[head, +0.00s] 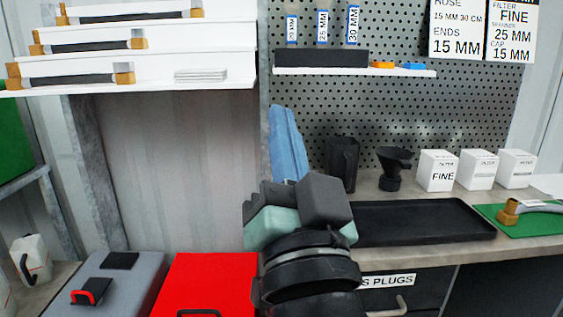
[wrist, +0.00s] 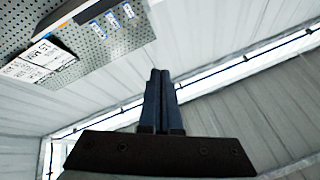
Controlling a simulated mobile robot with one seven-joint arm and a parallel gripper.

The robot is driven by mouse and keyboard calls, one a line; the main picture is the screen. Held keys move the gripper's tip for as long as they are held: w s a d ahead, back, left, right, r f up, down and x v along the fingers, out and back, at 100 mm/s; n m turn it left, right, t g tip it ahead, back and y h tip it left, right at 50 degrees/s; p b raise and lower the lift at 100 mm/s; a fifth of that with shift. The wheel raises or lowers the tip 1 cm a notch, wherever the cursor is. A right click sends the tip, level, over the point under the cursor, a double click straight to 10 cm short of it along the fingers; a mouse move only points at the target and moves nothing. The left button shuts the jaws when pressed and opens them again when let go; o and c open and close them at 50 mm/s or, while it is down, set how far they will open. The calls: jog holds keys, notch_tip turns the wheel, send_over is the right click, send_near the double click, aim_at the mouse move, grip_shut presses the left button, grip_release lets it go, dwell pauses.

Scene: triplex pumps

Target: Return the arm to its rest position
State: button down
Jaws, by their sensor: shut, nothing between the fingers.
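My gripper (wrist: 160,74) shows in the wrist view with its two dark blue fingers together and nothing between them. It points up toward the pale ribbed ceiling and touches nothing there. In the head view my arm is folded up at the lower middle, in front of the bench. I cannot make out the fingers clearly in that view.
A black tray (head: 425,222), black jug (head: 342,162), black funnel (head: 394,168) and white boxes stand on the bench at right. A red case (head: 206,285) and grey case (head: 108,283) lie left. A light blue item (head: 288,145) shows behind my arm. Pegboard (wrist: 88,47) hangs upper left in the wrist view.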

jog(key=s+r+n+t+h+p, duration=0.35)
jog(key=s+r, duration=0.55)
jog(key=r, duration=0.5)
notch_tip(320, 180, up, 26)
jog(key=p, duration=2.5)
jog(key=shift+a+f+p, duration=0.15)
jog(key=shift+p, duration=0.15)
